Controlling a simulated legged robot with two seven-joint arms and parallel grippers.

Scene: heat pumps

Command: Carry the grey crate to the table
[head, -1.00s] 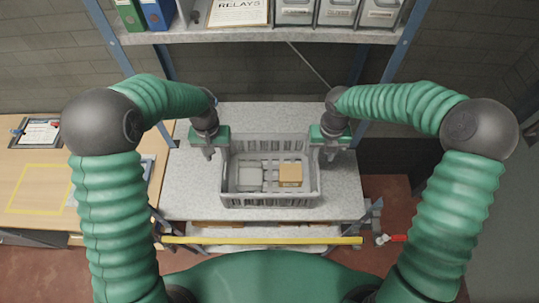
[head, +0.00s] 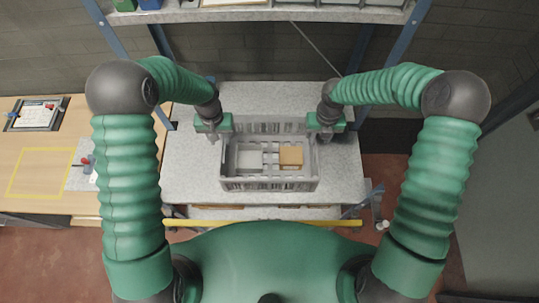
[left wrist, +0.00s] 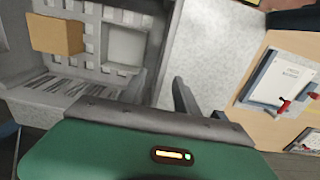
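The grey crate (head: 270,184) stands upright on a speckled grey shelf surface (head: 185,180) in the head view. It holds a tan box (head: 291,156) and a pale grey box (head: 250,160). My left gripper (head: 213,137) is at the crate's left end and my right gripper (head: 327,138) at its right end, both pointing down. In the left wrist view, the fingers of my left gripper (left wrist: 186,98) show beside the crate's end wall (left wrist: 160,50). Whether either gripper is closed on the rim is not clear. A wooden table (head: 90,115) with a yellow outlined rectangle is at the left.
A clipboard (head: 36,114) and a paper with a red-handled item (head: 82,165) lie on the wooden table. An upper shelf (head: 270,14) and blue rack posts (head: 162,42) frame the crate. A yellow bar (head: 270,223) runs along the front. Reddish floor shows on both sides.

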